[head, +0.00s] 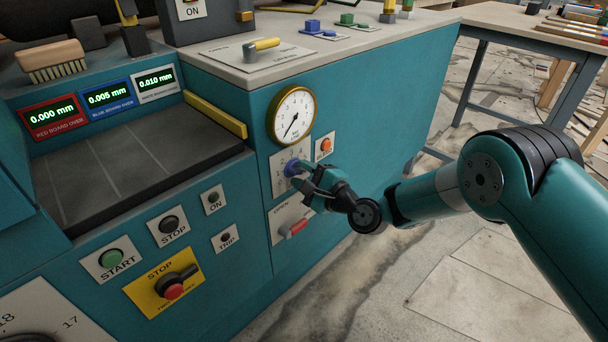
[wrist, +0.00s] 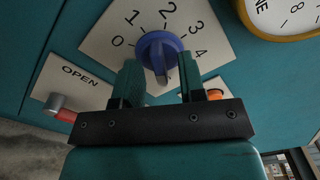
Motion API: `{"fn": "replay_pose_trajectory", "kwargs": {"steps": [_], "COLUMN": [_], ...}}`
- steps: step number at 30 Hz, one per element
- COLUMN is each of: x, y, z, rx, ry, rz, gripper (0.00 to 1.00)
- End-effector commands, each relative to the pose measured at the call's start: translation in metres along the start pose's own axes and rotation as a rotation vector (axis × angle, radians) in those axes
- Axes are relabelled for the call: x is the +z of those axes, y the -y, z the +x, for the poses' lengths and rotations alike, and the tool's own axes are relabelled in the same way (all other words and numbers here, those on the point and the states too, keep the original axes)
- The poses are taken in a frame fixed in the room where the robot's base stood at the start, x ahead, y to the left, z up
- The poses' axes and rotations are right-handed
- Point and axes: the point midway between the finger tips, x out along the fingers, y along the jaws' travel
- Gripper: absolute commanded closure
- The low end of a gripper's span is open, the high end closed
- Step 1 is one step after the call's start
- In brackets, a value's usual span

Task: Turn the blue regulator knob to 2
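The blue regulator knob (head: 291,168) sits on a pale plate on the teal front panel, below the round gauge. In the wrist view the knob (wrist: 160,48) is on its dial plate (wrist: 105,42), marked 0 to 4. Its grip bar stands roughly upright in that picture, towards the 2 at one end; which end is the pointer I cannot tell. My gripper (wrist: 160,70) is open, with one finger on either side of the knob's bar and gaps visible between. In the head view my gripper (head: 303,182) is right at the knob and partly hides its plate.
The brass-rimmed gauge (head: 292,115) is just above the knob. An orange button (head: 325,146) is close on the right. A red-handled lever (head: 293,228) on the OPEN plate is below. START (head: 110,259) and STOP (head: 169,225) buttons are left.

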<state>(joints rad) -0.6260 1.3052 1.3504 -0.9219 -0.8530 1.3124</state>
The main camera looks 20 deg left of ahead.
Motion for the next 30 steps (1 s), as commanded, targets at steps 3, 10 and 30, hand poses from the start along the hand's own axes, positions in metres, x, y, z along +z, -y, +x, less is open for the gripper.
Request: {"fn": "replay_pose_trajectory", "kwargs": {"steps": [3,10,30], "x": [0.0,0.0001,-0.0009], "y": [-0.0001,-0.0001,-0.0025], "z": [-0.0002,-0.0004,-0.0004], "rx": [0.0,0.001,0.001], "ry": [0.0,0.0,0.002], "rz": [0.0,0.0,-0.287], "gripper": [0.7,1.0,1.0]}}
